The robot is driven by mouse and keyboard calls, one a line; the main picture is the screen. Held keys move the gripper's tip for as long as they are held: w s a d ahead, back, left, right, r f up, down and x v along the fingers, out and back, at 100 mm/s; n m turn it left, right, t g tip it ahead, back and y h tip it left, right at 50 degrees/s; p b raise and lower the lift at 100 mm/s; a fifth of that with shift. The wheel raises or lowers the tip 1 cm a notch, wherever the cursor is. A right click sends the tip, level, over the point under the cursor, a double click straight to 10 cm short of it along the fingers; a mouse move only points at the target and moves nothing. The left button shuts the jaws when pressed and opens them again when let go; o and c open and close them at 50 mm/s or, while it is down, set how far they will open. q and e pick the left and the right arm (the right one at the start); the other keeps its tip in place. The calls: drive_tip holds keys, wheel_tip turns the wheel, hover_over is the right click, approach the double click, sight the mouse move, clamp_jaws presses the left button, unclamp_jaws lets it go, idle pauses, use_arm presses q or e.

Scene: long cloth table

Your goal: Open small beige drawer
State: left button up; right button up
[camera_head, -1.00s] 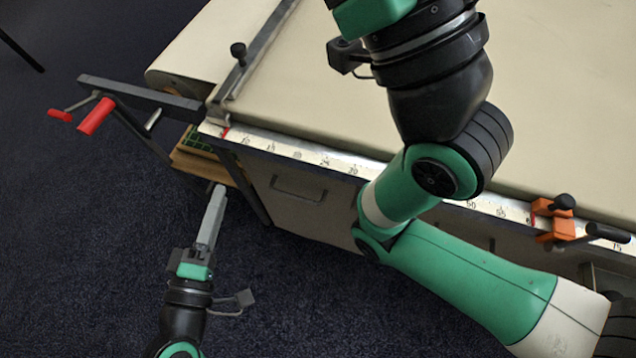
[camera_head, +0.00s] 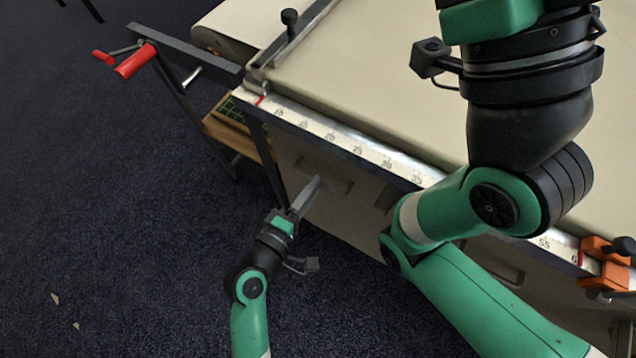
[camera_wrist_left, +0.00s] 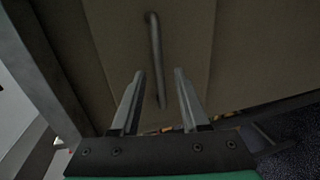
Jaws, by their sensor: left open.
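The small beige drawer (camera_head: 297,158) is in the table's front at its left end, and its front looks flush with the cabinet. Its bar handle (camera_head: 340,184) is partly behind my left gripper (camera_head: 309,189). In the left wrist view the handle (camera_wrist_left: 155,50) runs up and down the picture, its lower part between the two fingers of my left gripper (camera_wrist_left: 159,73). The fingers are open, one on each side of the handle. Whether they touch it or how deep they reach, I cannot tell. My right arm crosses the head view, but its gripper is out of view.
A ruler strip (camera_head: 330,132) runs along the table's front edge. A red crank handle (camera_head: 136,61) sticks out at the left, and an orange clamp (camera_head: 603,262) sits at the right. A wooden shelf (camera_head: 228,128) is under the table's left end. Dark carpet (camera_head: 110,220) is open at the left.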

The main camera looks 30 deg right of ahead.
use_arm(q)
drive_tip(key=shift+b+x, duration=0.45)
drive_tip(key=shift+x, duration=1.05)
drive_tip(key=shift+c, duration=0.2)
clamp_jaws()
